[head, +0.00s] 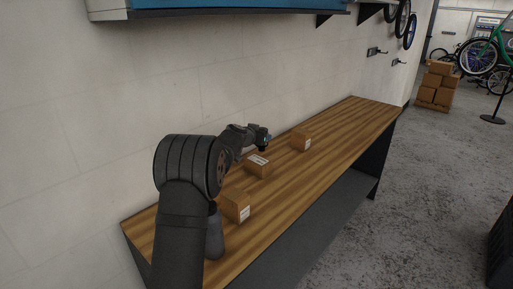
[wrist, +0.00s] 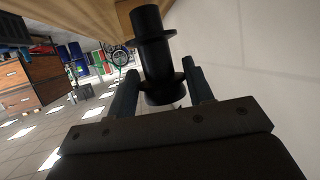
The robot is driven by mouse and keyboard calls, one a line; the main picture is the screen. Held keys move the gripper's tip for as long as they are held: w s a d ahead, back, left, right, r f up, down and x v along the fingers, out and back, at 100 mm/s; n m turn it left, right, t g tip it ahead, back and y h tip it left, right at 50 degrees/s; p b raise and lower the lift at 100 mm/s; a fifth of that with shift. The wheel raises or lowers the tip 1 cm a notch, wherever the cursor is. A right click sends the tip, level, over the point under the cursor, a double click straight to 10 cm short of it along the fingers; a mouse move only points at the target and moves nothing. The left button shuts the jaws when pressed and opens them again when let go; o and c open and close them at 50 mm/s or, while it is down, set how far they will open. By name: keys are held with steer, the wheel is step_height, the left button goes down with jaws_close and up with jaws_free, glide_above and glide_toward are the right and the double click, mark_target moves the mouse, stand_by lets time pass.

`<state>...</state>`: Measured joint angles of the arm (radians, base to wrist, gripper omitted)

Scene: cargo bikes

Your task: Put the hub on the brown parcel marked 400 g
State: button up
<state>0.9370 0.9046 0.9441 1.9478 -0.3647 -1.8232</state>
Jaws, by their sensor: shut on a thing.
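The hub (wrist: 155,55) is a black spool shape with a flange at each end of its barrel. My gripper (wrist: 161,80) is shut on it, one finger on each side, in the wrist view. In the head view my gripper (head: 262,138) is above the bench, just above and behind the middle brown parcel in the picture; the hub is too small and dark to make out there. Three brown parcels with white labels stand on the bench: a near one (head: 236,207), a middle one (head: 257,167) and a far one (head: 300,142). Their label markings are too small to read.
The wooden bench (head: 345,128) runs along a pale wall (head: 120,110). Its top is clear past the far parcel and along the front edge. A blue shelf (head: 240,5) hangs on the wall above. Stacked boxes (head: 434,88) and a bike stand on the floor at far right.

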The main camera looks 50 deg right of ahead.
steer(key=shift+w+f, duration=0.5)
steer(key=shift+w, duration=0.35)
steer(key=shift+w+f, duration=0.1)
steer(key=shift+f, duration=1.9)
steer(key=shift+f, duration=0.15)
steer(key=o, duration=1.1)
steer(key=shift+a+r, duration=0.25)
steer(key=shift+a, duration=0.05)
steer(key=v, duration=1.1)
steer(key=shift+a+r, duration=0.15)
